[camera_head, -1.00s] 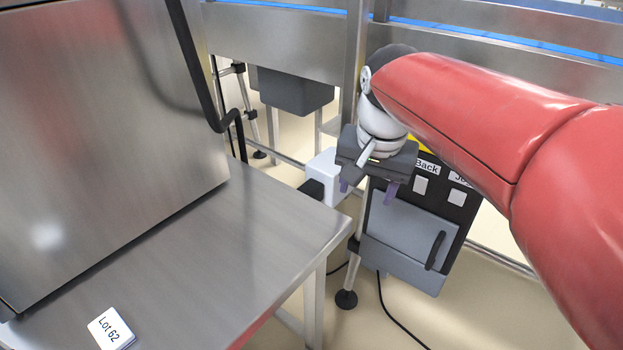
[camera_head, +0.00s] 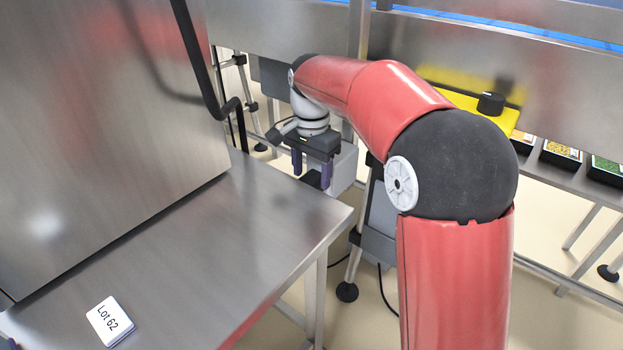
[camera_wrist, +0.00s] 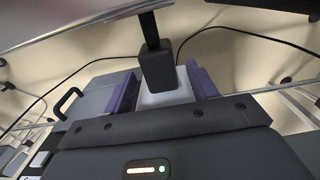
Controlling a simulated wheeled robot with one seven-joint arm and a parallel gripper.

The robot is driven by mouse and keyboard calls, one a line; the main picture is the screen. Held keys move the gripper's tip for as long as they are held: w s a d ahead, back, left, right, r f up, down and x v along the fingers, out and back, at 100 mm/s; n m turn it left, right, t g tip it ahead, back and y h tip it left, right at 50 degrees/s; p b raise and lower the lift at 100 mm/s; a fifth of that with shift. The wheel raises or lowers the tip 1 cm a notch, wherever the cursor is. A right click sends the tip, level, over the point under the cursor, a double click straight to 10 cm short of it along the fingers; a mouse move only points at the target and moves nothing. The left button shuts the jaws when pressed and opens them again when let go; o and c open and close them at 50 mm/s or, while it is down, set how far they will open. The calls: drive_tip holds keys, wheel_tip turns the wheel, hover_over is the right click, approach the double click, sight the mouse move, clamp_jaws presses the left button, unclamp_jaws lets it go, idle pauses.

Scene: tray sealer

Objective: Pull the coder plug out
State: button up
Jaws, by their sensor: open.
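The coder plug, a black block, stands out from a white box (camera_head: 345,168) just past the steel table's far right corner. In the wrist view the plug (camera_wrist: 158,68) lies between my two purple fingers, with a gap on each side, and the pale face of the box (camera_wrist: 165,97) shows behind it. My gripper (camera_head: 312,175) is open around the plug and not clamped on it. In the head view, the plug (camera_head: 312,180) shows only as a small dark patch between the fingers. The wrist and fingers hide part of the box.
The steel table (camera_head: 200,250) carries a card marked Lot 62 (camera_head: 110,321) and the large steel housing (camera_head: 100,130). A black cable (camera_head: 385,295) hangs to the floor. A yellow panel with a black knob (camera_head: 490,103) and several food trays (camera_head: 560,153) are at the right.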

drive_tip(key=shift+f, duration=0.9)
